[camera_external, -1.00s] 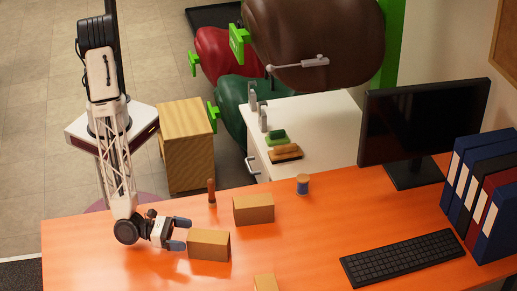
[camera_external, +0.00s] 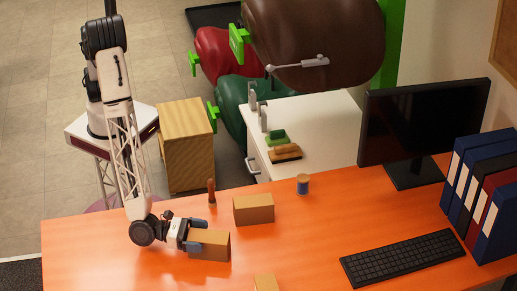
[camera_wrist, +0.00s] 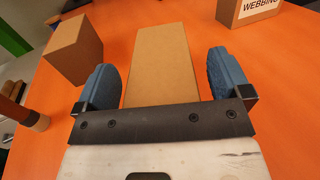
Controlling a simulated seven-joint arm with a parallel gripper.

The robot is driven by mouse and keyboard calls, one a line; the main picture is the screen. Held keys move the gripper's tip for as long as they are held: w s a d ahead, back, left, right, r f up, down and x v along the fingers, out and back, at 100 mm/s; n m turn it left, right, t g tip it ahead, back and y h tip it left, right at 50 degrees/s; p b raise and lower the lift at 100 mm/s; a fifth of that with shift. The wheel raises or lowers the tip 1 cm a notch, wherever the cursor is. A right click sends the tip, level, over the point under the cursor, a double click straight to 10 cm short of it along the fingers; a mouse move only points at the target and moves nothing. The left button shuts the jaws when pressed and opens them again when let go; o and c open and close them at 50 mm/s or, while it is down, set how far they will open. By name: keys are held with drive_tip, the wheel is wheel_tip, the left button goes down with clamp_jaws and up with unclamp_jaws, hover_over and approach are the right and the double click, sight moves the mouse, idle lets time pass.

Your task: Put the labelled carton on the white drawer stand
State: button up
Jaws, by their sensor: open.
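A carton with a white label reading "WEBBING" (camera_wrist: 247,10) is at the top right of the wrist view. It appears to match the carton cut off at the bottom edge of the external view (camera_external: 265,283). My gripper (camera_external: 207,243) is open, its blue fingers (camera_wrist: 163,75) on either side of another brown carton (camera_wrist: 162,60); this one shows no label on its visible faces. That carton stands on the orange desk (camera_external: 310,235). The white drawer stand (camera_external: 335,115) is behind the desk, holding several small items.
A third carton (camera_external: 253,208) stands behind the straddled one. A wooden-handled tool (camera_external: 212,192) and a blue spool (camera_external: 303,184) stand near the desk's back edge. A keyboard (camera_external: 402,258), monitor (camera_external: 425,120) and binders (camera_external: 485,190) fill the right. A brush (camera_external: 285,153) lies on the stand's front.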

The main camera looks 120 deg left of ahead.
drive_tip(key=shift+c, duration=0.4)
drive_tip(key=c, duration=1.2)
drive_tip(key=shift+o, duration=0.2)
drive_tip(key=shift+r, duration=0.15)
drive_tip(key=shift+r, duration=1.65)
drive_tip(key=s+a, duration=0.4)
drive_tip(key=s, duration=0.3)
drive_tip(key=s+a+r, duration=0.1)
drive_tip(key=s+a, duration=0.2)
drive_tip(key=s, duration=0.4)
drive_tip(key=shift+a+r, duration=0.2)
drive_tip(key=shift+a, duration=0.2)
